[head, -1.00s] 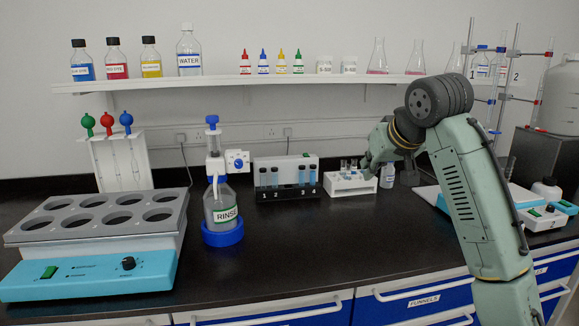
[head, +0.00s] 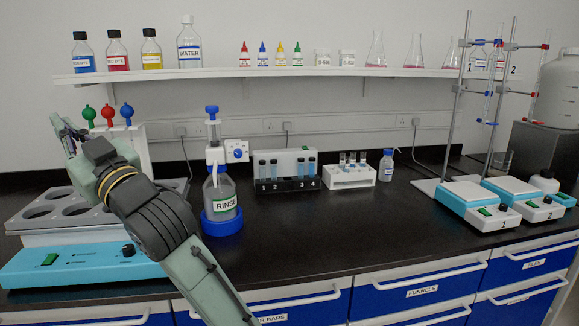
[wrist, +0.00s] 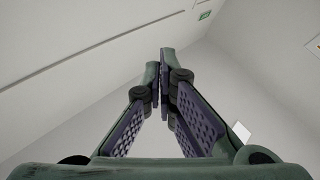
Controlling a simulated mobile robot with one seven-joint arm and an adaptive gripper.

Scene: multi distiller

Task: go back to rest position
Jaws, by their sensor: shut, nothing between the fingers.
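My gripper (head: 66,133) is at the left in the head view, raised in front of the pipette stand and over the back of the grey multi-well block (head: 62,215). My arm crosses the front left of the bench and hides part of the block and its blue base. In the wrist view my gripper (wrist: 165,62) has its fingertips together with nothing between them.
A black tube rack (head: 288,170), a white tube rack (head: 349,176) and hotplates (head: 466,196) with stands are farther right. Bottles line the shelf (head: 220,73). The middle front of the black bench (head: 330,230) is clear.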

